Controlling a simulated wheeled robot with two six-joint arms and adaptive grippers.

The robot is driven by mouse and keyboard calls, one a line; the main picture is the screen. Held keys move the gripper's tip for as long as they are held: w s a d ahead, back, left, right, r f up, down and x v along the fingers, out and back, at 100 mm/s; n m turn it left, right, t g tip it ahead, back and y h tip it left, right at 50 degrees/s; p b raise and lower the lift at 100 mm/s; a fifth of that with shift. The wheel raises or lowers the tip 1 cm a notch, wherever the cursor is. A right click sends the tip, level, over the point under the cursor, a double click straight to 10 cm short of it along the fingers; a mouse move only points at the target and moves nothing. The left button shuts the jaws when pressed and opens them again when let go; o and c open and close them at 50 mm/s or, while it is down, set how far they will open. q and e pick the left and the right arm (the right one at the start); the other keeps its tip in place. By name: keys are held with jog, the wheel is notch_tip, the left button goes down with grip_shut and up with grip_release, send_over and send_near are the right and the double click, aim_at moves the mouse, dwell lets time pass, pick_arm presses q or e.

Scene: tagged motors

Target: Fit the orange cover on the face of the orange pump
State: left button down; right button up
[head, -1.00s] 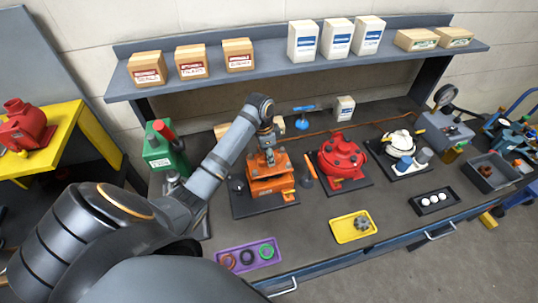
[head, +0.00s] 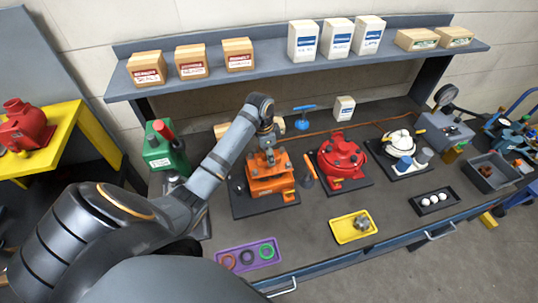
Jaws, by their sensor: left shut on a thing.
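The orange pump (head: 273,188) stands on a dark base plate (head: 246,206) in the middle of the bench. My left gripper (head: 269,153) is over the top of the pump, pointing down. It is shut on an orange part, apparently the orange cover (head: 263,164), which is mostly hidden and blends with the pump. I cannot tell whether the cover touches the pump's face. My right gripper is not in view.
A red pump (head: 342,160) stands close to the right, with an orange-handled tool (head: 309,167) between. A purple tray (head: 226,266) of rings and a yellow tray (head: 342,234) lie in front. A shelf (head: 290,66) of boxes is above.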

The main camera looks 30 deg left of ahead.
pick_arm(q)
jog(key=shift+f, duration=0.6)
jog(key=shift+f+b, duration=0.9)
jog(key=shift+f, duration=1.55)
jog(key=c, duration=0.8)
grip_release()
jog(key=shift+c, duration=0.2)
jog(key=shift+s, duration=0.1)
notch_tip(320, 180, up, 2)
jog(key=shift+r+p, duration=0.25)
jog(key=shift+p, duration=0.95)
jog(key=shift+r+b, duration=0.2)
jog(key=shift+b, duration=0.1)
jog(key=shift+r, duration=1.5)
